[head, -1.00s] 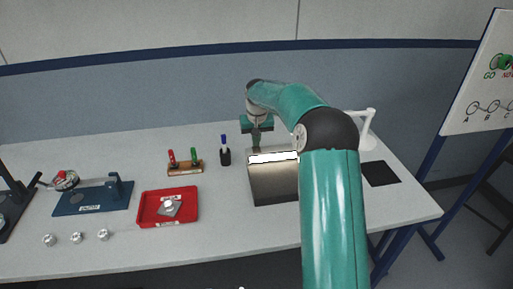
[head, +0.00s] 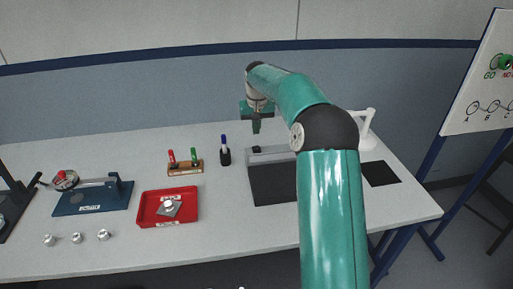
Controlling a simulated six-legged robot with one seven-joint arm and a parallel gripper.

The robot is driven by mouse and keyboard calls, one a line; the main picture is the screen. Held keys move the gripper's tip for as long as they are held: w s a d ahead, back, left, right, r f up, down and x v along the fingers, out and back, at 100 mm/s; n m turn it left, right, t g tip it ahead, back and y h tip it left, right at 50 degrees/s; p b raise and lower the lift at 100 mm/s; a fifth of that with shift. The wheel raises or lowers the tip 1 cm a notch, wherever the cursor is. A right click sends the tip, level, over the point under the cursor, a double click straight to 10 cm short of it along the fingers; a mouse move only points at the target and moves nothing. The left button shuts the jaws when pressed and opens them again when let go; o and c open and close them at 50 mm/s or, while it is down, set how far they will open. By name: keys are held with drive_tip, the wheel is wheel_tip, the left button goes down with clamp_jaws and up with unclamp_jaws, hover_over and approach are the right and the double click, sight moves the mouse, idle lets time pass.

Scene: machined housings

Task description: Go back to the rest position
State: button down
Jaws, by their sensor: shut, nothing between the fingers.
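My gripper (head: 256,128) is at the end of my teal arm, pointing down and empty. Its fingers look together. It hangs over the back of the table, above a grey bar with a small black block (head: 256,149) at its left end, and is apart from it. A dark flat panel (head: 272,184) lies in front of that bar. My arm hides the right part of the bar and panel.
A blue marker in a black holder (head: 225,155), a wooden rack of pens (head: 186,167), a red tray (head: 168,207) with a part in it and a blue fixture (head: 93,198) stand left. Several small round parts (head: 77,238) lie front left. A black mat (head: 381,173) lies right.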

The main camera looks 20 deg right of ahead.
drive_tip(key=shift+r, duration=0.7)
drive_tip(key=s+a+r+n+t, duration=0.1)
drive_tip(key=s+a+r, duration=0.45)
drive_tip(key=s, duration=0.35)
drive_tip(key=s+a+r+n+t, duration=0.1)
drive_tip(key=s+a+r, duration=0.5)
drive_tip(key=s, duration=0.4)
drive_tip(key=s+a+f+t, duration=0.1)
drive_tip(key=s+f, duration=0.1)
drive_tip(key=s, duration=0.9)
drive_tip(key=s+a+f, duration=0.1)
drive_tip(key=s+f, duration=0.2)
drive_tip(key=s, duration=0.8)
drive_tip(key=shift+s+a+t, duration=0.3)
drive_tip(key=shift+a+t, duration=0.1)
